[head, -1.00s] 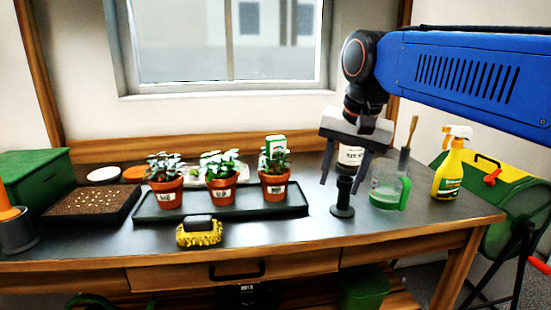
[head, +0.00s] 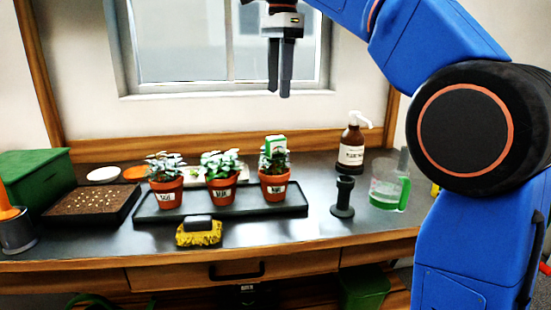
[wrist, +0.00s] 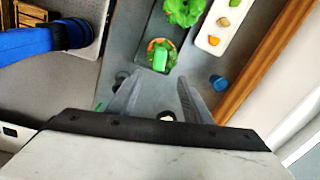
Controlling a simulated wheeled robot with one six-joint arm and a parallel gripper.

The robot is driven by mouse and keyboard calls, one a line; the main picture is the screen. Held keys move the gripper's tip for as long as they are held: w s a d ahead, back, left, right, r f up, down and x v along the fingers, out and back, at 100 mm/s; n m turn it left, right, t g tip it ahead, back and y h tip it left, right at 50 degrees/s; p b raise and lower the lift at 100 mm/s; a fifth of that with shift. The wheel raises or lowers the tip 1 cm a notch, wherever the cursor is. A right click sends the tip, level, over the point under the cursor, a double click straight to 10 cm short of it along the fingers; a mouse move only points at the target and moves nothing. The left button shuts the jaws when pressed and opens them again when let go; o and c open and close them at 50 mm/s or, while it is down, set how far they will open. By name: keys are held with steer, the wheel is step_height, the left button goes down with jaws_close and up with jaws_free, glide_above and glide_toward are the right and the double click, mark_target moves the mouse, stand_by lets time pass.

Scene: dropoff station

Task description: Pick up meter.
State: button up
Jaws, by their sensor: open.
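The meter (head: 276,142) looks to be the small green and white upright piece at the right-hand potted plant. In the wrist view the green piece (wrist: 160,58) sits within that pot's rim, among the leaves. Its lower part is hidden by leaves. My gripper (head: 279,92) is open and empty, pointing down in front of the window, well above the plants. In the wrist view the gripper (wrist: 158,82) has its fingers apart, with the green piece ahead of them and nothing between them.
Three potted plants (head: 222,195) stand in a black tray (head: 240,211). To the right are a brown pump bottle (head: 351,155), a black stand (head: 343,200) and a beaker (head: 386,190). A seed tray (head: 85,205) is left.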

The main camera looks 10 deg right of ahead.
mark_target(276, 159)
steer(key=f, duration=0.5)
steer(key=w+f, duration=0.1)
steer(key=f, duration=1.1)
steer(key=shift+w+a, duration=0.15)
steer(key=shift+a, duration=0.05)
jaws_close()
